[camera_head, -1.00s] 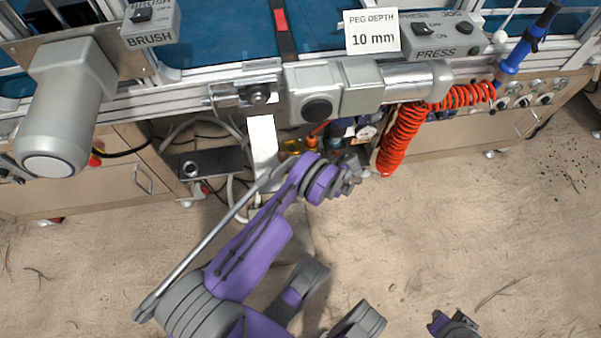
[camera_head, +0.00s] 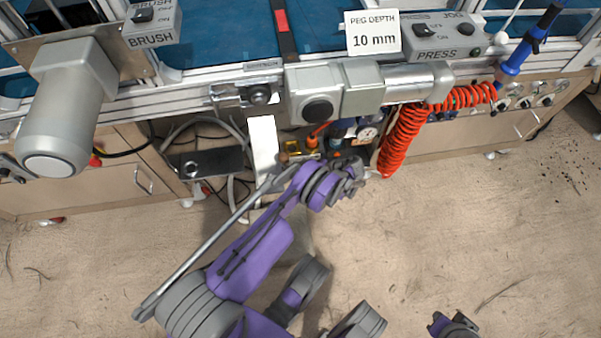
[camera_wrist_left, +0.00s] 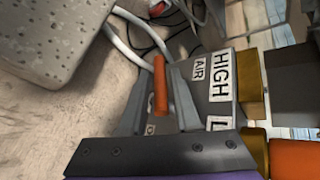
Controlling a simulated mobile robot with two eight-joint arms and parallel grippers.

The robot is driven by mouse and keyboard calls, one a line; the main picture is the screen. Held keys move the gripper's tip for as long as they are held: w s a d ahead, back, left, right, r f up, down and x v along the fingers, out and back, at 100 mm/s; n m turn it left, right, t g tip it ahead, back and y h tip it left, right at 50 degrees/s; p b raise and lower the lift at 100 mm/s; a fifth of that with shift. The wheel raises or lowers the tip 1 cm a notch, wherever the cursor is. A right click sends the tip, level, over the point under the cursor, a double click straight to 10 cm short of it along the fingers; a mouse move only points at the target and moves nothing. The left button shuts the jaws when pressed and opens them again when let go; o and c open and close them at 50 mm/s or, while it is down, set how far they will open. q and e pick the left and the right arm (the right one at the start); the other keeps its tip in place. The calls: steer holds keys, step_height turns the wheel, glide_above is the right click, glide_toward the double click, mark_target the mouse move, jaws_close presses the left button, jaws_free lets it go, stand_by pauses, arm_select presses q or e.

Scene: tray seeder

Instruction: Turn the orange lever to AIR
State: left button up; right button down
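The orange lever (camera_wrist_left: 160,85) stands out from a dark panel (camera_wrist_left: 222,105) in the left wrist view. White labels on the panel read AIR (camera_wrist_left: 198,70) and HIGH (camera_wrist_left: 220,72); other labels are partly hidden. My left gripper (camera_wrist_left: 160,80) has one finger on each side of the lever. The fingers are apart, with what look like narrow gaps to the lever. In the head view my left gripper (camera_head: 352,172) is low in front of the machine, and I cannot make out the lever there. A purple and grey part of mine at the bottom edge may be my right gripper (camera_head: 452,325); its fingers are unclear.
A coiled red hose (camera_head: 400,140) hangs right of my left gripper. A white plate (camera_head: 264,140) and a dark box (camera_head: 205,163) are to its left. Brass and orange fittings (camera_wrist_left: 295,160) sit close right in the wrist view. The floor in front is clear.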

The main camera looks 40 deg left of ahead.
arm_select(q)
steer(key=p+v, duration=0.1)
steer(key=v, duration=0.9)
steer(key=shift+w+d+p, duration=0.15)
steer(key=shift+d+p, duration=0.2)
steer(key=shift+r, duration=0.15)
